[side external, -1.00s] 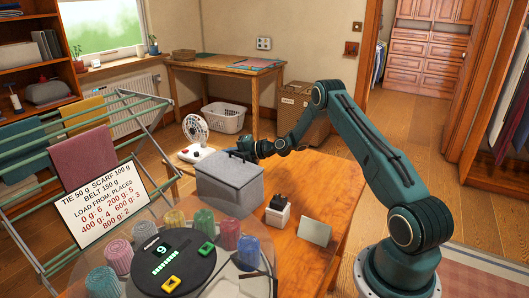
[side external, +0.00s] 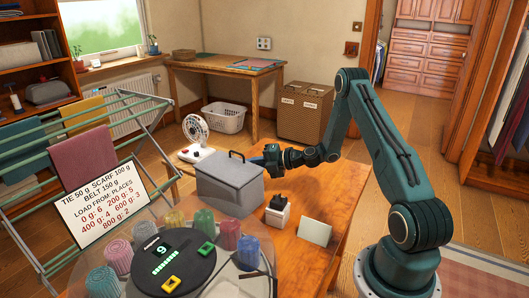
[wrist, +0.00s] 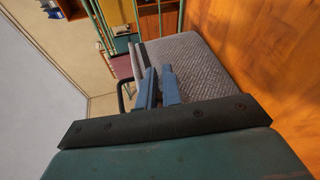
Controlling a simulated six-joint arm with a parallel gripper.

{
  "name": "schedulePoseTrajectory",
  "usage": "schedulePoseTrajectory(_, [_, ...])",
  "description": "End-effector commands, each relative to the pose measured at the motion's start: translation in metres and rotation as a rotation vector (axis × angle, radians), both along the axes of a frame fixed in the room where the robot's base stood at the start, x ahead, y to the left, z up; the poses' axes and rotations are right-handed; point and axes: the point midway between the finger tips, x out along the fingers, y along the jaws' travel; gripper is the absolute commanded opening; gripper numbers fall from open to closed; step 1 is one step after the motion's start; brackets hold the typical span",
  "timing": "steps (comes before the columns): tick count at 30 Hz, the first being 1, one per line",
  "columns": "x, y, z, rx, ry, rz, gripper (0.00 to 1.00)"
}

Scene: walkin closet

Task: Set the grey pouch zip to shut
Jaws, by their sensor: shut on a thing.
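The grey pouch (side external: 228,190) is a boxy case with a dark handle on top, standing on the wooden table. In the wrist view its quilted grey side (wrist: 205,62) lies just beyond my fingers. My gripper (side external: 260,161) is at the right end of the pouch's top, and its blue fingers (wrist: 159,86) are close together at the pouch's top edge. They are shut on the pouch's zip pull, which is too small and covered to make out. How far the zip is open cannot be seen.
A small white block with a black top (side external: 278,211) and a pale card (side external: 315,232) stand on the table right of the pouch. A white fan (side external: 197,135) is behind it.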

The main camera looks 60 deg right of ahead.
Motion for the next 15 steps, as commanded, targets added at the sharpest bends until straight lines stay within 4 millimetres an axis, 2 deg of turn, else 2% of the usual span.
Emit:
schedulePoseTrajectory(8, [-0.001, 0.0002, -0.0012, -0.003, 0.002, 0.0, 0.0])
schedulePoseTrajectory(9, [-0.0009, 0.0002, -0.0012, -0.003, 0.002, 0.0, 0.11])
schedulePoseTrajectory(12, [-0.0008, 0.0004, -0.001, -0.003, 0.002, 0.001, 0.31])
schedulePoseTrajectory(15, [-0.0006, 0.0004, -0.0007, -0.002, 0.001, 0.0, 0.31])
